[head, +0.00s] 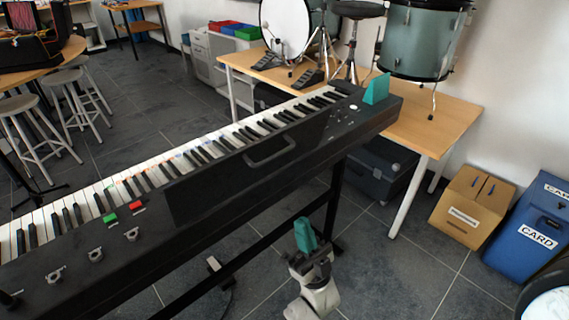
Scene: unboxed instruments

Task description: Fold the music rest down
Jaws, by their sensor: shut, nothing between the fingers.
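A black keyboard (75,262) runs diagonally across the view on a dark stand. Its music rest (215,185) is a flat dark panel along the middle of the keyboard top, with a U-shaped bar (270,152) at its right part. Dark on dark, its exact tilt is hard to tell. My gripper (304,232), with teal fingers, is shut and empty. In the picture it is below and right of the rest, apart from it, on the near side of the keyboard.
A teal block (377,88) stands on the keyboard's right end. Green (110,217) and red (137,206) buttons and several knobs sit at the left. A wooden table (425,125) with drums is behind right. A cardboard box (472,207) and blue bin (530,228) stand right.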

